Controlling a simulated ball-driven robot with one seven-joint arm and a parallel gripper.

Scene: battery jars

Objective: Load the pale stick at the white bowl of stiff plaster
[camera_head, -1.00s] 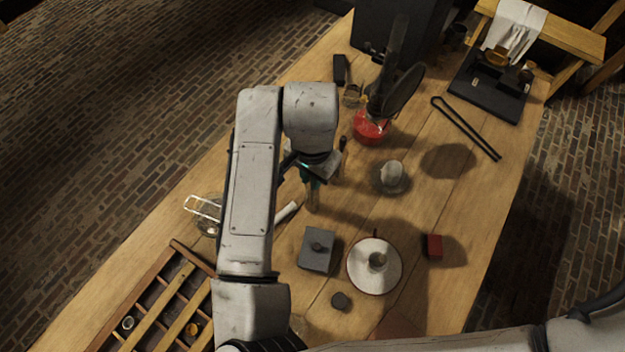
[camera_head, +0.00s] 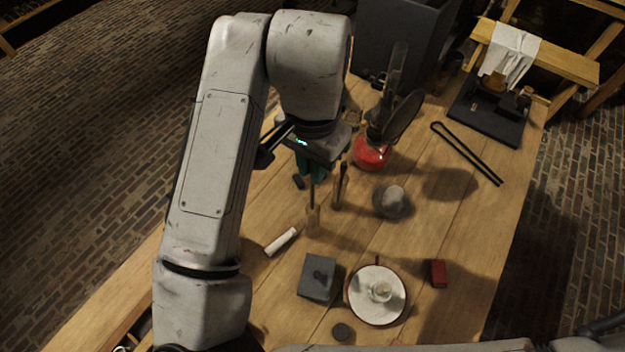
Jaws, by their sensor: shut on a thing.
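My gripper (camera_head: 311,172) is high over the middle of the table, pointing down, its fingers partly hidden by my wrist. It is shut on a thin upright stick (camera_head: 312,193); the stick looks dark here, so I cannot tell if it is the pale one. Its lower end is over or in a narrow clear holder (camera_head: 313,217); I cannot tell which. A second dark stick (camera_head: 343,178) stands upright just right of it. To the right, a small round bowl (camera_head: 392,201) holds a pale, rounded lump that looks like stiff plaster. My gripper is left of and above this bowl, apart from it.
A red-based burner (camera_head: 371,153) with a dark disc stands behind the bowl. Black tongs (camera_head: 466,153) lie at right.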

